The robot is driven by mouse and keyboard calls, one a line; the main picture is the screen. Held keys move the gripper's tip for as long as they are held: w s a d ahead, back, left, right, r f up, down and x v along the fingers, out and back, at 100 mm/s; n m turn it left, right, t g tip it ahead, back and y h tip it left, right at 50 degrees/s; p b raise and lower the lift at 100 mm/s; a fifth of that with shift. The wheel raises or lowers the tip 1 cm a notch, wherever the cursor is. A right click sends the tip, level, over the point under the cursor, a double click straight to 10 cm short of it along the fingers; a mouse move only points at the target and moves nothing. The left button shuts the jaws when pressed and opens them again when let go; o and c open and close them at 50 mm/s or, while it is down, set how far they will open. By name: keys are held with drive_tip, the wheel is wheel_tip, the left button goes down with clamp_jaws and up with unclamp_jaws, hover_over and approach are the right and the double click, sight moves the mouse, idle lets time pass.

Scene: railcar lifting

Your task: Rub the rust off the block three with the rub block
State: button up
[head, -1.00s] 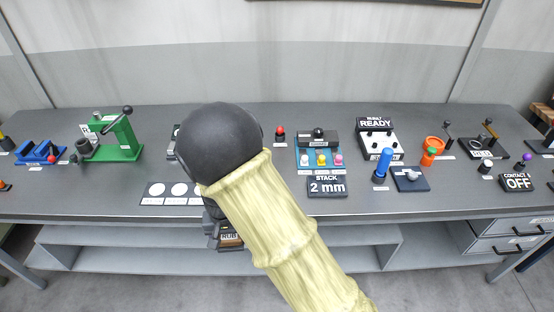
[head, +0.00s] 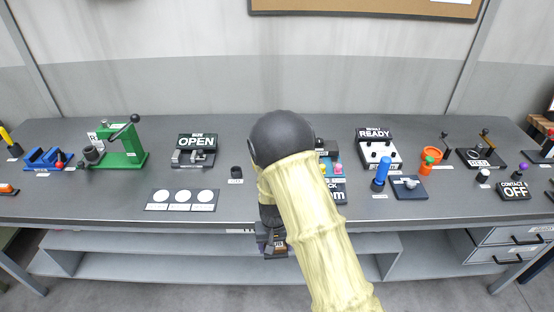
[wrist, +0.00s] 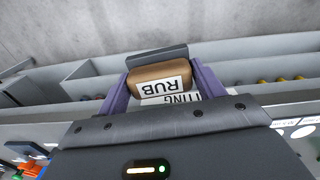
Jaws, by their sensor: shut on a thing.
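My gripper (wrist: 160,72) is shut on the rub block (wrist: 158,84), a brown block with a dark grey face and a white label reading RUB, between its purple fingers. In the head view the gripper (head: 272,238) hangs in front of the bench's front edge, largely hidden by my own arm; a bit of the labelled rub block (head: 281,246) shows there. The block is apart from the bench top. I cannot identify block three or any rust in these frames; my arm covers part of the bench centre.
A grey bench (head: 100,205) spans the view, with shelves below. On it are a green press (head: 122,146), an OPEN vise sign (head: 196,142), a plate with three white discs (head: 182,200), a READY unit (head: 375,152) and a blue-handled tool (head: 382,172). Bare bench lies left of my arm.

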drive_tip(key=d+f, duration=0.5)
drive_tip(key=d, duration=0.6)
drive_tip(key=shift+w, duration=0.4)
drive_tip(key=shift+f, duration=0.15)
